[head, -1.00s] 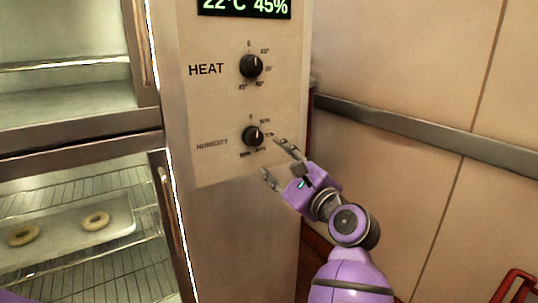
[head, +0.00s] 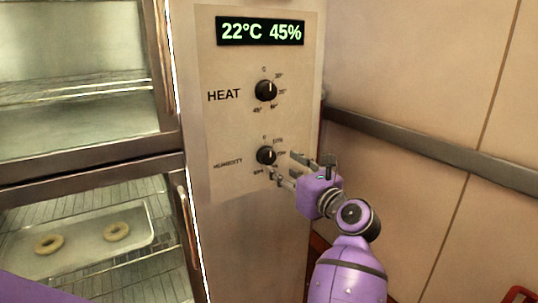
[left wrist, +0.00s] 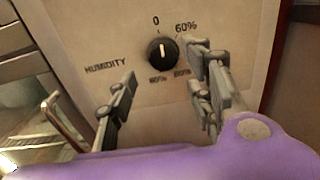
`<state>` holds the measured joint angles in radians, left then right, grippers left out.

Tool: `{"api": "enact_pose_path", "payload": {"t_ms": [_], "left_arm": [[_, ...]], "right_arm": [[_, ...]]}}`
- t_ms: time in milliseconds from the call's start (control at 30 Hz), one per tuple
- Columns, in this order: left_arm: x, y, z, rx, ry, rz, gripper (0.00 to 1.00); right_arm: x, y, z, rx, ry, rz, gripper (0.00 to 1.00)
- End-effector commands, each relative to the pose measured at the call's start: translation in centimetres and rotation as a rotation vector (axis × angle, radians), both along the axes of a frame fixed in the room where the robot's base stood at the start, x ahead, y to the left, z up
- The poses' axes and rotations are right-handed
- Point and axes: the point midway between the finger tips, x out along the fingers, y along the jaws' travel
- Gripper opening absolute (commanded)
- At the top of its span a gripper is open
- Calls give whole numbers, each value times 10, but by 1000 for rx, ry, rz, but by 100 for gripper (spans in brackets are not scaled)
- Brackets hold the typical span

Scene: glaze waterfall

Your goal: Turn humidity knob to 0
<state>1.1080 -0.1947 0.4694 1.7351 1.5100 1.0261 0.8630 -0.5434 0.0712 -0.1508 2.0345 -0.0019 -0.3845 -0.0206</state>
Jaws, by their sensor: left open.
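The humidity knob (head: 266,155) is a small round black dial low on the cabinet's control panel. It also shows in the left wrist view (left wrist: 162,55), below the printed 0; its light pointer looks roughly upward, but its exact setting is hard to read. My left gripper (head: 283,168) is open and empty, just right of and below the knob in the head view. In the left wrist view its grey fingers (left wrist: 160,95) are spread either side of and below the knob, apparently not touching it. My right gripper is not in view.
The heat knob (head: 266,90) sits above, under a display (head: 260,31) reading 22°C 45%. At left are glass cabinet doors with handles (head: 188,232) and a tray (head: 80,262) holding two rings. A wall rail (head: 430,140) runs along the right.

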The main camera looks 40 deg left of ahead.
Motion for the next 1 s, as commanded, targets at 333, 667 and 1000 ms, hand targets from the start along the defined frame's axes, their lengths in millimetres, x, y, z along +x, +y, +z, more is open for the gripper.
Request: {"api": "enact_pose_path", "payload": {"t_ms": [333, 667, 1000], "left_arm": [[12, 33, 0, 24, 65, 5, 47], [28, 69, -2, 22, 63, 3, 47], [29, 72, -3, 21, 63, 3, 43]], "right_arm": [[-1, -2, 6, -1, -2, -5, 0], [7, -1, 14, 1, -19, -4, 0], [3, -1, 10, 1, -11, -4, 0]]}}
